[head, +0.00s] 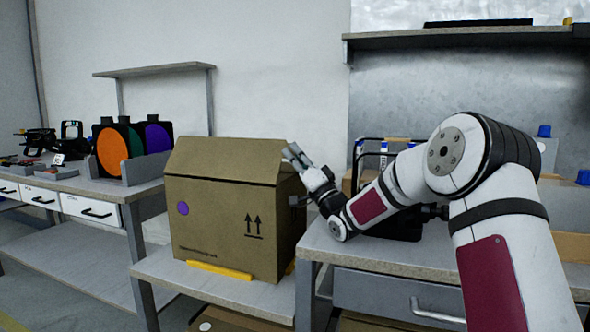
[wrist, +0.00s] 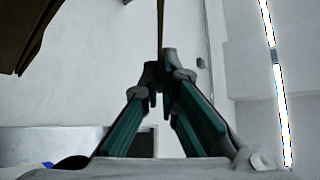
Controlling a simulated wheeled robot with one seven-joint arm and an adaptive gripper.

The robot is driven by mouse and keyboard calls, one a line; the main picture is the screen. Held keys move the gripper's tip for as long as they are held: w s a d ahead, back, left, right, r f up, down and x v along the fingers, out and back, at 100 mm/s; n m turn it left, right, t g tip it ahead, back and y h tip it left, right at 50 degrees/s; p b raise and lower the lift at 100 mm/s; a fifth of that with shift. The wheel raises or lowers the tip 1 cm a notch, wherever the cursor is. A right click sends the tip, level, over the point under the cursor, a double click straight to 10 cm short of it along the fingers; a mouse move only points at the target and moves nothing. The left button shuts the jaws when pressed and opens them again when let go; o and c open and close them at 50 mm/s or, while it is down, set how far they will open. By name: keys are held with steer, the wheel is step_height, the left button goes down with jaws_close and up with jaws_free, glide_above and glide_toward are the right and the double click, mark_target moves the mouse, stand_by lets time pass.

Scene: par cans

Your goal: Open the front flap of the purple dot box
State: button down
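The cardboard box with the purple dot (head: 183,208) stands on a low grey shelf in the head view. Its front flap (head: 225,160) rises from the front top edge and leans back, hiding the box's opening. My gripper (head: 293,154) is at the flap's right end, above the box's right top corner. In the wrist view, my gripper's fingertips (wrist: 161,70) are close together on both sides of a thin brown cardboard edge (wrist: 160,30), seemingly this flap seen edge-on. The gripper appears shut on it. More brown cardboard (wrist: 25,30) shows at the upper left there.
A yellow strip (head: 220,270) lies at the box's front foot. A grey worktable (head: 390,256) with a black-framed item stands close on the right, under my arm. A left bench carries lamps with coloured discs (head: 110,152). Bare wall lies behind the box.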

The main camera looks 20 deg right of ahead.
steer(key=shift+s+a+n+y+b, duration=0.15)
steer(key=shift+n+y+b, duration=0.15)
steer(key=shift+n+y, duration=0.2)
steer(key=shift+r, duration=0.1)
steer(key=c, duration=1.8)
jaws_free()
steer(key=shift+c, duration=0.2)
steer(key=shift+r, duration=0.1)
step_height(320, 180, up, 10)
